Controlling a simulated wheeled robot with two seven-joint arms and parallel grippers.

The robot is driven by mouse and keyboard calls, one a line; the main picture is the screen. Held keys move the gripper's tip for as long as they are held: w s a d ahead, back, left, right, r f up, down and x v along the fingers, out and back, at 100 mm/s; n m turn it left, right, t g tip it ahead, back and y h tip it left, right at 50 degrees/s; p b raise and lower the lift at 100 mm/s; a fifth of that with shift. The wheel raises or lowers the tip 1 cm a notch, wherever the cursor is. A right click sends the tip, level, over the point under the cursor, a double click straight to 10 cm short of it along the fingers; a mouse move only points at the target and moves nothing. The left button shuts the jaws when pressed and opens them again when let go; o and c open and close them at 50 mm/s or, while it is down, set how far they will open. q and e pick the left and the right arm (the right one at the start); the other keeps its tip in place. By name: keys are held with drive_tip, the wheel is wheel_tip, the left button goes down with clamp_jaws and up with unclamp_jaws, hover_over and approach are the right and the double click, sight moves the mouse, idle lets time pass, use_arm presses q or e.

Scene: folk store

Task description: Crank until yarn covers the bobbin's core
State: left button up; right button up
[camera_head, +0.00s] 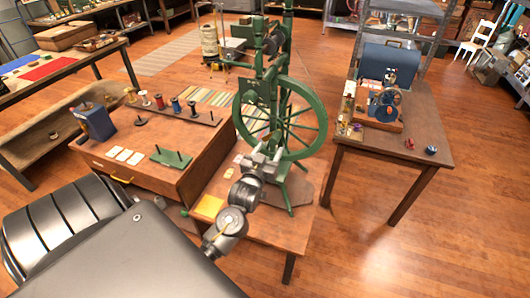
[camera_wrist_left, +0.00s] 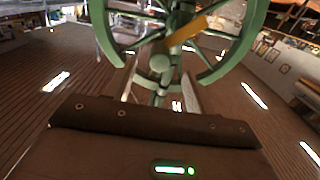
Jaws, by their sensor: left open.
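The green spinning wheel (camera_head: 240,112) stands upright on a wooden table, with its large spoked rim facing me. A dark round part that may be the bobbin (camera_head: 271,43) sits above the rim; I cannot make out yarn or core on it. My left gripper (camera_head: 266,156) is at the wheel's near side, low in front of the spokes. An orange-yellow bar, perhaps the crank handle (camera_wrist_left: 187,34), slants above the hub. My right gripper is out of view.
A wooden bench (camera_head: 165,140) with spools, cards and a green pegged stand (camera_head: 171,157) is left of the wheel. A yellow square (camera_head: 207,207) lies near the front. A right-hand table (camera_head: 400,163) holds a small blue-wheeled machine (camera_head: 385,104). Floor between the tables is clear.

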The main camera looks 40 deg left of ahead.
sight(273, 142)
use_arm(q)
drive_tip(key=b+x, duration=0.3)
drive_tip(key=x, duration=0.3)
drive_tip(key=shift+w+a+f, duration=0.1)
drive_tip(key=shift+w+f, duration=0.05)
drive_tip(key=shift+w+r, duration=0.2)
drive_tip(key=c, duration=0.8)
drive_tip(key=shift+c, duration=1)
